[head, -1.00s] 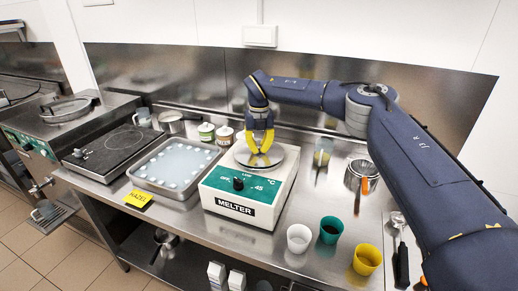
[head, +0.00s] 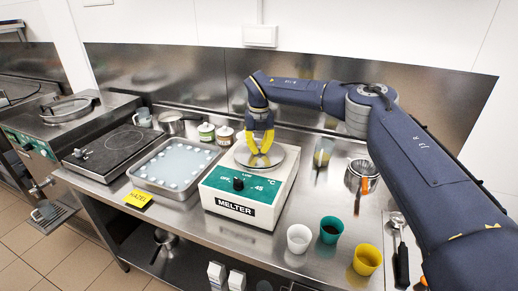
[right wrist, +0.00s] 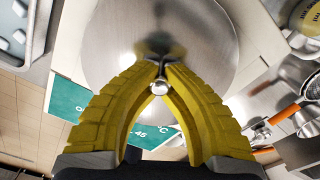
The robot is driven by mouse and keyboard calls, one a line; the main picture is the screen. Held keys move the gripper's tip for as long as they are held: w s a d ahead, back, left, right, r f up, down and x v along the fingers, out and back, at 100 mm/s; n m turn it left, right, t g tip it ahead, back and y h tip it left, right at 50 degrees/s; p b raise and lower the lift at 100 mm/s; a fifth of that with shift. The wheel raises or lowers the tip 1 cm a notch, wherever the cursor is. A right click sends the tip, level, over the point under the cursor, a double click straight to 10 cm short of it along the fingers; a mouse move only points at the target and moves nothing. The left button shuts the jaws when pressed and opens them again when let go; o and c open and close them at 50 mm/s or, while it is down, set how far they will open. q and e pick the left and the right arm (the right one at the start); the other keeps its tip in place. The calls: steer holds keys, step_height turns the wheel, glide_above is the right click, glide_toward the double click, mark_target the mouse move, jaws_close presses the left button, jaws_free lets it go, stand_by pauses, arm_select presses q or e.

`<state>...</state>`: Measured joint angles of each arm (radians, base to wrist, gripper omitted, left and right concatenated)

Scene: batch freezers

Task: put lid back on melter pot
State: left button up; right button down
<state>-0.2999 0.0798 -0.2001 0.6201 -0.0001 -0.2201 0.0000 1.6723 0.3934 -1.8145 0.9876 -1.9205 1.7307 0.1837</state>
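The melter (head: 236,208) is a white box with a green front panel, on the steel counter. The round steel lid (head: 277,161) lies over its top, appearing level; whether it sits fully on the pot I cannot tell, and the pot is hidden. My right gripper (head: 261,153) points down at the lid's middle, its yellow fingers drawn together. In the right wrist view, the fingertips (right wrist: 160,66) close around the stem of the lid's small metal knob (right wrist: 159,87), above the lid's plate (right wrist: 112,45). My left gripper is not in view.
White (head: 299,238), green (head: 331,229) and yellow (head: 367,260) cups stand front right. A steel pitcher (head: 357,176) is near my right arm.

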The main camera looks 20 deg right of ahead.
steer(key=shift+f, duration=0.1)
stand_by(0.8)
steer(key=c, duration=0.9)
jaws_free()
steer(key=shift+c, duration=0.2)
steer(key=shift+r, duration=3.5)
steer(key=shift+o, duration=0.2)
jaws_close()
steer(key=shift+f, duration=2.8)
steer(key=shift+r, duration=0.15)
